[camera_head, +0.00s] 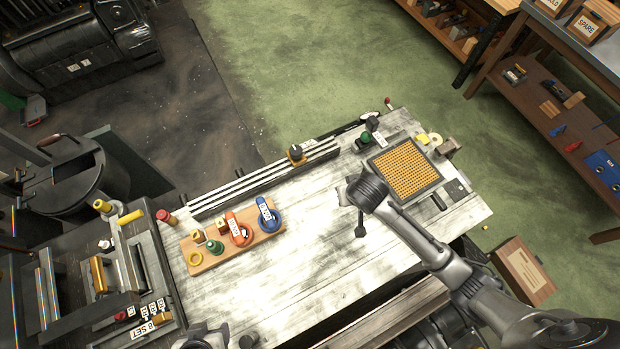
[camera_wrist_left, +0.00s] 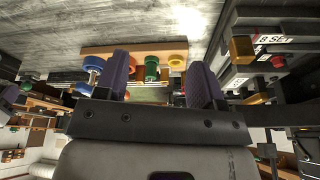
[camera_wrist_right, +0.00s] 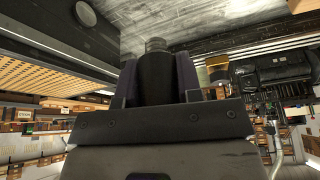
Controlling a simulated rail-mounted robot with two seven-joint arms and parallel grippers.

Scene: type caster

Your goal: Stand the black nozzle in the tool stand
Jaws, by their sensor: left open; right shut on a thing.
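My right gripper (camera_head: 354,194) is shut on the black nozzle (camera_wrist_right: 154,76), a dark piece with a grey end. It is held above the right half of the bench, apart from the stand. In the head view the arm hides most of it. The tool stand looks to be the wooden board (camera_head: 212,262) on the left half of the bench. It carries orange, blue, green and yellow round pieces; it also shows in the left wrist view (camera_wrist_left: 110,50). My left gripper (camera_wrist_left: 162,82) is open and empty, facing the board; only part shows at the head view's bottom edge.
A grid of brass-coloured cells (camera_head: 405,168) lies at the bench's right end. Long metal rails (camera_head: 255,182) run along the back edge, with a black-and-yellow piece (camera_head: 296,154) there. A small dark object (camera_head: 360,231) shows below the right gripper. The bench's middle is mostly clear.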

